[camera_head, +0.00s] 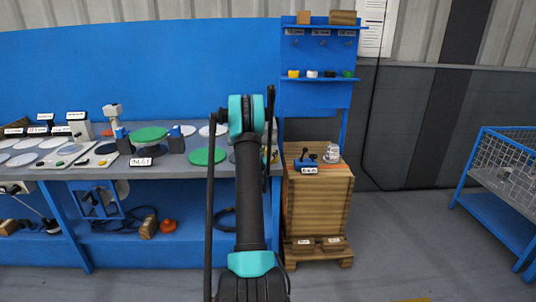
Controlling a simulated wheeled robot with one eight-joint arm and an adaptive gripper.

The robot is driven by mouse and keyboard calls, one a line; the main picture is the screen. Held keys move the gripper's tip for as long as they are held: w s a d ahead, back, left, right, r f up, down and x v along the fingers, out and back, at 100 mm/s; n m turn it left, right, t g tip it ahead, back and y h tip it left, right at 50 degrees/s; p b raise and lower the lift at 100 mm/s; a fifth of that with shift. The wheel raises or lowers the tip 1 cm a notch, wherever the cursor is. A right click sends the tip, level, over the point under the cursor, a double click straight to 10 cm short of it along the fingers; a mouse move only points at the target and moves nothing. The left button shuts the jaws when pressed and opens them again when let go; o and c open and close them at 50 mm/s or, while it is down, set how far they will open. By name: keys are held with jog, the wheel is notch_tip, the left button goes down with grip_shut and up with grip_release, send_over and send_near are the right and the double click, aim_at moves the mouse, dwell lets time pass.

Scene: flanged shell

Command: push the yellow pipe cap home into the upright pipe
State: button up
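A small yellow piece (293,73) sits at the left end of the lower shelf on the blue rack; it may be the pipe cap, but it is too small to be sure. White, black and green pieces stand in a row to its right. Another bit of yellow shows at the bench's right end, partly covered by my arm. I cannot make out the upright pipe for certain. My arm rises through the middle of the view to a teal joint, and my gripper cannot be made out beyond it.
A long grey bench (190,166) holds several discs, blocks and labels. A wooden crate stack (318,212) carries a blue device (306,165) and a clear flanged part (332,154). A blue mesh cart (500,185) stands at right. Floor between crate and cart is clear.

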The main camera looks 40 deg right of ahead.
grip_shut()
dwell(0.4)
